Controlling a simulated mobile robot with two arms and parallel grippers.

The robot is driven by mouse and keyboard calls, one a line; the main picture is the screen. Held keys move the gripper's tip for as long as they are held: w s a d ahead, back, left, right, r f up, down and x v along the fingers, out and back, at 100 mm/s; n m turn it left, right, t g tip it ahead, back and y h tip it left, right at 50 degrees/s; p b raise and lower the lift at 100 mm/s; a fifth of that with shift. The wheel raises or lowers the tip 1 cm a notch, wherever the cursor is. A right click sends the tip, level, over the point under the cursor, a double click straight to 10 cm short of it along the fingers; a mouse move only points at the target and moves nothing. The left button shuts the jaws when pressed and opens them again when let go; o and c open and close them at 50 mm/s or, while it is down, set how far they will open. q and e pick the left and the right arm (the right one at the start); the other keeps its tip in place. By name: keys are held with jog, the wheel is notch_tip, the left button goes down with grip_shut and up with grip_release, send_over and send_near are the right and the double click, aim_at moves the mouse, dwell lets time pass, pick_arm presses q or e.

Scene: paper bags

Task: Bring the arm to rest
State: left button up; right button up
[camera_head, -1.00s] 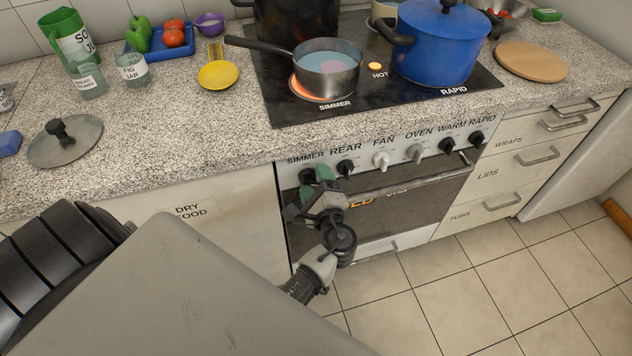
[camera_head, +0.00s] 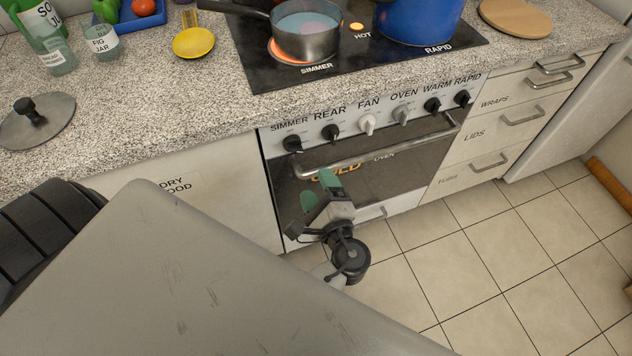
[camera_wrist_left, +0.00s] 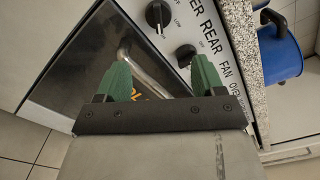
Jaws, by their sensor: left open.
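My left gripper (camera_head: 318,190) is in front of the oven in the head view, below the row of knobs and the oven handle. Its two green fingers stand apart with nothing between them. In the left wrist view the open fingers (camera_wrist_left: 163,78) point toward the oven front. Part of the oven handle and a black knob (camera_wrist_left: 159,15) show beyond them. I cannot tell the exact gap to the oven. My right gripper is not in view.
The oven handle (camera_head: 395,150) juts out close to the gripper. Above are the knobs, the hob with a grey saucepan (camera_head: 306,36) and a blue pot (camera_head: 420,18). Drawers (camera_head: 487,140) stand to the right. The tiled floor (camera_head: 480,250) in front is clear.

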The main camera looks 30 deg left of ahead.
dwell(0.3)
pick_arm(q)
jog(key=s+d+f+g+h+p, duration=0.15)
jog(key=s+f+h, duration=0.25)
jog(key=f, duration=0.8)
jog(key=s+f+g+h+p, duration=0.25)
jog(key=f+h, duration=0.25)
jog(key=f, duration=0.6)
jog(key=s+a+f+n+g+h+p, duration=0.1)
jog(key=s+f+n, duration=0.5)
jog(key=s, duration=0.7)
jog(key=s+a+f+n+g+h+p, duration=0.1)
jog(key=s+a+f+n+g+h, duration=0.2)
jog(key=s+f, duration=0.5)
jog(key=s+a+n+g, duration=0.1)
jog(key=s+n+g, duration=0.1)
jog(key=s, duration=0.2)
jog(key=shift+s+a+f+n+g+h, duration=0.15)
jog(key=shift+s+a+n+g+h, duration=0.15)
jog(key=shift+s+n+h, duration=0.1)
